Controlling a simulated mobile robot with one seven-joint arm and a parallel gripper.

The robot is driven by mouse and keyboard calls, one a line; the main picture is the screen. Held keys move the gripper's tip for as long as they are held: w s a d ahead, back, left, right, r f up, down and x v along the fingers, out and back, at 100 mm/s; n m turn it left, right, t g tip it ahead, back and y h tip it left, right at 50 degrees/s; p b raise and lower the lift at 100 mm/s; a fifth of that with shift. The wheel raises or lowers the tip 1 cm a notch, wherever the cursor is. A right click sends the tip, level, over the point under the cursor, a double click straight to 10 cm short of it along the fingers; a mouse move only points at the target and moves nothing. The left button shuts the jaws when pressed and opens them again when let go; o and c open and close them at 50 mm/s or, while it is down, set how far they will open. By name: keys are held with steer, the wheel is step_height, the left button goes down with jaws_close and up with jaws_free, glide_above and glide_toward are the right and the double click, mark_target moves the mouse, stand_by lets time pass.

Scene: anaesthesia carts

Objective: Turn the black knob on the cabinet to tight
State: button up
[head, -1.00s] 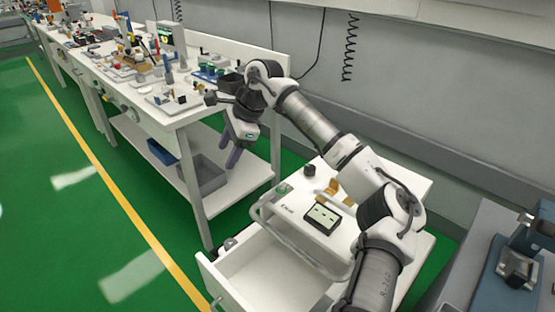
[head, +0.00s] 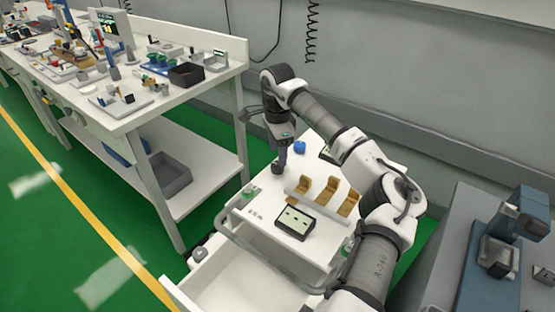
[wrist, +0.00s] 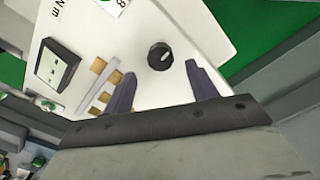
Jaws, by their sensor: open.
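The black knob (wrist: 160,56) with a pale mark on its top stands on the white cabinet top (wrist: 205,35) in the wrist view. My gripper (wrist: 161,72) is open, its two dark fingers apart, and the knob shows between and just beyond the fingertips. I cannot tell the height gap to the knob. In the head view my gripper (head: 280,163) points down over the far left part of the cabinet top (head: 262,192). The knob cannot be made out there; the gripper seems to hide it.
Tan brackets (head: 328,188) stand in a row right of the gripper, with a display box (head: 295,222) nearer. The cabinet's drawer (head: 240,285) is open at the front. A cluttered workbench (head: 130,118) stands left; a wall lies behind.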

mark_target(277, 164)
steer(key=shift+f, duration=2.35)
steer(key=c, duration=1)
